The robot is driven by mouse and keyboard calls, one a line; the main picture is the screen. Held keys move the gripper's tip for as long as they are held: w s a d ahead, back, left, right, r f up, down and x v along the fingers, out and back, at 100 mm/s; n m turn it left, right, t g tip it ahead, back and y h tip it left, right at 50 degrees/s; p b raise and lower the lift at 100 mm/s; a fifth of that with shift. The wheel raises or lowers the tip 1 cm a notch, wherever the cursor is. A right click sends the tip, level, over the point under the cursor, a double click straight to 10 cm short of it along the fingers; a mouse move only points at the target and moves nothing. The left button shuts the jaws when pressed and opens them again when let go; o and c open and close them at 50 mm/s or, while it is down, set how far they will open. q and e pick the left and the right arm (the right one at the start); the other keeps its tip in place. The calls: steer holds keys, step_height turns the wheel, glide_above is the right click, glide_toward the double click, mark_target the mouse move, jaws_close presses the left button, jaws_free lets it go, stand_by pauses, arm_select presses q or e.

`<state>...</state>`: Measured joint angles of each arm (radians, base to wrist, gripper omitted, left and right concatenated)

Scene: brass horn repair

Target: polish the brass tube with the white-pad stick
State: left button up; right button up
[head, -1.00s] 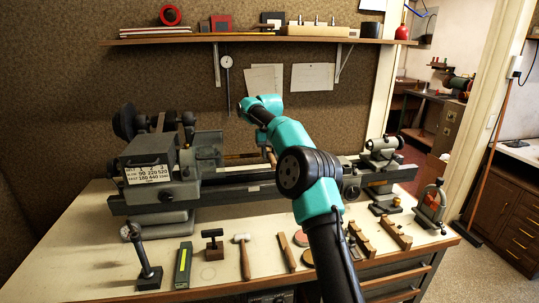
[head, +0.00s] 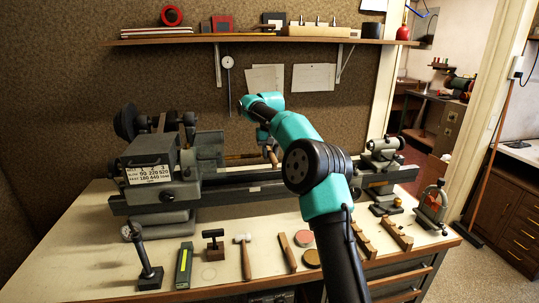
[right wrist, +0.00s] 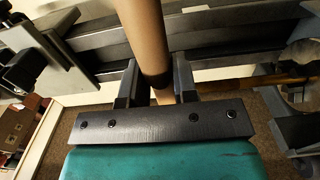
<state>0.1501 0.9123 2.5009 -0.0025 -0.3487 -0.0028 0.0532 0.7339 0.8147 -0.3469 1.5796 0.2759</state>
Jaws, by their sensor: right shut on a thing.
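The brass tube (head: 243,160) lies level in the lathe, to the right of its headstock. In the right wrist view a length of it (right wrist: 275,80) runs level at the right, apart from my fingers. My right gripper (right wrist: 156,85) is shut on the stick (right wrist: 143,35), a tan round handle with a dark band between the fingers. The white pad cannot be made out. In the head view my right gripper (head: 270,150) is at the lathe, close to the right part of the tube. Whether pad and tube touch cannot be told. My left gripper is out of view.
The lathe headstock (head: 160,165) stands left, the tailstock (head: 385,155) right. A hammer (head: 243,255), a file-like bar (head: 184,265), tins (head: 306,239) and wooden blocks (head: 397,236) lie along the bench front. A shelf (head: 260,40) hangs above.

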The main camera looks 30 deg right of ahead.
steer(key=shift+s+a+r, duration=0.2)
steer(key=shift+s+r, duration=0.25)
steer(key=shift+s, duration=0.1)
steer(key=shift+s+a+r, duration=0.2)
steer(key=shift+s+r, duration=0.2)
steer(key=shift+s, duration=0.15)
